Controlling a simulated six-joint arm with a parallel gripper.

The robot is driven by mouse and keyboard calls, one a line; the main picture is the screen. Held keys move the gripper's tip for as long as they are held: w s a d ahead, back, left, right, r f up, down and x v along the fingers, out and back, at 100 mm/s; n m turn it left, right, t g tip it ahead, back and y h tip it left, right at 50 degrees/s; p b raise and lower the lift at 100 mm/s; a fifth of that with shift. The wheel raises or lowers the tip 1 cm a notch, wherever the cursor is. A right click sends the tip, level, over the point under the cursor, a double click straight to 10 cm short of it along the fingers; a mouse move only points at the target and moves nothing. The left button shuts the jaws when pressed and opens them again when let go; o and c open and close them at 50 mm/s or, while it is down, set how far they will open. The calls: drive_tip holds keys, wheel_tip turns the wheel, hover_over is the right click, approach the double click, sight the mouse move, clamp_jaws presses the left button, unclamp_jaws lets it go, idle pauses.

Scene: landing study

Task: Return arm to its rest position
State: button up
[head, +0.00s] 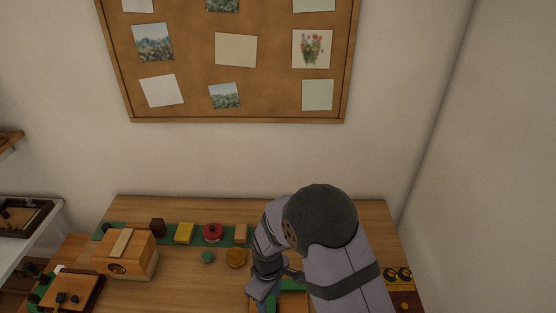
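My arm fills the lower middle right of the head view, bent over the wooden desk (190,285). Its large dark elbow cap is uppermost, with pale lilac links running down from it. The wrist end, with my gripper (264,292), points down near the bottom edge, by a tray with a green inside (294,286). The fingers cannot be made out, so neither their opening nor anything between them shows. The arm hides part of the desk and tray.
A green strip (131,230) along the desk's back holds a dark red block (157,227), yellow block (183,233), red round piece (212,233) and tan block (240,233). A wooden box (127,256) stands left. A green disc (207,257) and amber disc (236,258) lie ahead.

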drive_tip(key=shift+s+d+m, duration=0.15)
drive_tip(key=shift+s+m, duration=0.1)
drive_tip(key=shift+m, duration=0.25)
drive_tip(key=s+d+m, duration=0.1)
drive_tip(key=s, duration=0.1)
drive_tip(key=s+d+m+g, duration=0.1)
drive_tip(key=s, duration=0.1)
drive_tip(key=s+d+f+g+h, duration=0.1)
drive_tip(key=s, duration=0.1)
drive_tip(key=shift+s+d+m, duration=0.3)
drive_tip(key=shift+s+m, duration=0.1)
drive_tip(key=s+d+r+m+g, duration=0.1)
drive_tip(key=s+d+r+m, duration=0.4)
drive_tip(key=s+d+r, duration=0.45)
drive_tip(key=w+d+r+m+t+y, duration=0.1)
drive_tip(key=w+d+r+m+t, duration=0.1)
drive_tip(key=w+d+r+t, duration=0.1)
wheel_tip(320, 180, up, 3)
drive_tip(key=shift+w+d+r+m, duration=0.15)
drive_tip(key=shift+w+d+m, duration=0.25)
drive_tip(key=shift+w+d, duration=0.45)
drive_tip(key=shift+s, duration=0.1)
drive_tip(key=shift+c, duration=0.5)
